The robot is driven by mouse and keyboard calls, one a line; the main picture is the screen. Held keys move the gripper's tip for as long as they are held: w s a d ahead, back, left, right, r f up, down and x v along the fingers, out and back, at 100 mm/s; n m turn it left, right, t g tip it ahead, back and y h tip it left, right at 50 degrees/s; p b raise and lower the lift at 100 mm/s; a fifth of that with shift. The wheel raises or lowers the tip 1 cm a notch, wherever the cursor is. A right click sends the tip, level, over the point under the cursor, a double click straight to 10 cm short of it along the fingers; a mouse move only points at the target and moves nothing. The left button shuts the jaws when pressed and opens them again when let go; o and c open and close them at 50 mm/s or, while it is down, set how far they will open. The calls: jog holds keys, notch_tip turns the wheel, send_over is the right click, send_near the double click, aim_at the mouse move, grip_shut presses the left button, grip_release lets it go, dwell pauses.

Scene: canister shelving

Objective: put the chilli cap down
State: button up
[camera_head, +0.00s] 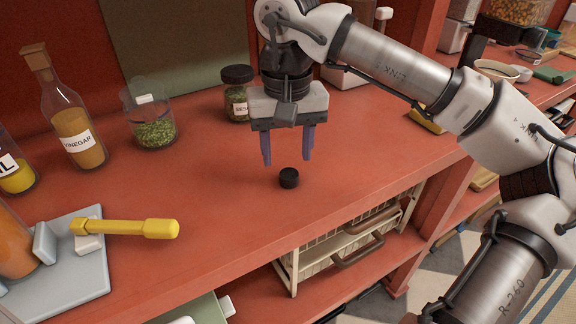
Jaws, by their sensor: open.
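The chilli cap is a small black round cap (289,178) resting on the red counter (215,205), near its front edge. My gripper (288,162) points down just above and behind the cap. Its two purple fingers are spread apart with nothing between them. The cap is apart from the fingers, below their tips. A small jar with a dark lid and green contents (237,95) stands behind my gripper to the left; its label is partly hidden.
A vinegar bottle (72,125) and a clear container of green herbs (150,118) stand at the left rear. The counter around the cap is clear.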

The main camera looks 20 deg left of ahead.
aim_at(289, 175)
notch_tip(289, 175, up, 7)
jog(key=shift+w+d+f, duration=0.1)
dwell(0.6)
